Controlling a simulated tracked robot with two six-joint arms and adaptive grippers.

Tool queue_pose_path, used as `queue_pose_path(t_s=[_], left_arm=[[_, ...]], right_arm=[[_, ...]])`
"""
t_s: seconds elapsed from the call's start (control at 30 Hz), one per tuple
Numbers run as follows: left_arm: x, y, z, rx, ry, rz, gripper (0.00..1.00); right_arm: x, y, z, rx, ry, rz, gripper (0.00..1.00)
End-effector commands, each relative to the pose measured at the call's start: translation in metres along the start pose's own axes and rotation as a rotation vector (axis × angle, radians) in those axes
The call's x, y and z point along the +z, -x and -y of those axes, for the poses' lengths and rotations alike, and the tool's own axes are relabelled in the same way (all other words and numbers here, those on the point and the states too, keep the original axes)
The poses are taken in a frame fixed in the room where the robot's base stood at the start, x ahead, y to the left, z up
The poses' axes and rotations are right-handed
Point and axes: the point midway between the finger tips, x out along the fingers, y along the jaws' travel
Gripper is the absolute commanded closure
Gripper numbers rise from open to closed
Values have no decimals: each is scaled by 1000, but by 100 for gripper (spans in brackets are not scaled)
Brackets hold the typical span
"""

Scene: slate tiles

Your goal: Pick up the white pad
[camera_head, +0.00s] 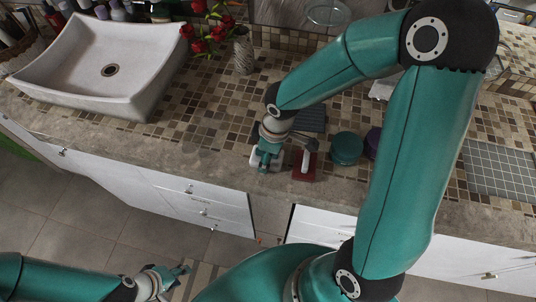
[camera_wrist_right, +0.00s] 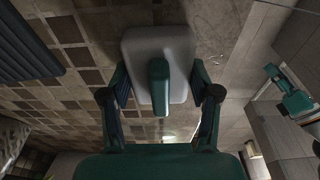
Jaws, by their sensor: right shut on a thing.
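The white pad (camera_wrist_right: 182,48) fills the upper middle of the right wrist view. It is a rounded pale block with a teal grip (camera_wrist_right: 159,85) on it. My right gripper (camera_wrist_right: 160,80) has a finger at each side of the pad and is shut on it. In the head view the right gripper (camera_head: 266,163) is at the counter's front edge and covers most of the white pad (camera_head: 254,160). I cannot tell whether the pad touches the counter. My left gripper (camera_head: 180,277) is low at the left, away from the counter, open and empty.
A red pad (camera_head: 303,174) with a pale handle lies just right of my right gripper. Beyond are a dark ribbed mat (camera_head: 312,119), a teal round thing (camera_head: 346,148) and a purple one (camera_head: 373,142).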

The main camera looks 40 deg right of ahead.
Motion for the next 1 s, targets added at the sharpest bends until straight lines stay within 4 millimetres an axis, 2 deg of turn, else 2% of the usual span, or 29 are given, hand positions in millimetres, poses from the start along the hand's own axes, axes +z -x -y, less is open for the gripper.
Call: queue_pose_path(t_s=[0.27, 0.47, 0.67, 1.0], left_arm=[[0, 1, 0, 0, 0, 0, 60], [0, 3, -1, 0, 0, 0, 60], [0, 4, -1, 0, 0, 0, 60], [0, 2, -1, 0, 0, 0, 60]], right_arm=[[-1, 6, 0, 1, 0, 0, 73], [-5, 26, -1, 4, 0, -3, 73], [-12, 64, -1, 6, 2, -7, 73], [-23, 142, 0, 4, 2, -6, 73]])
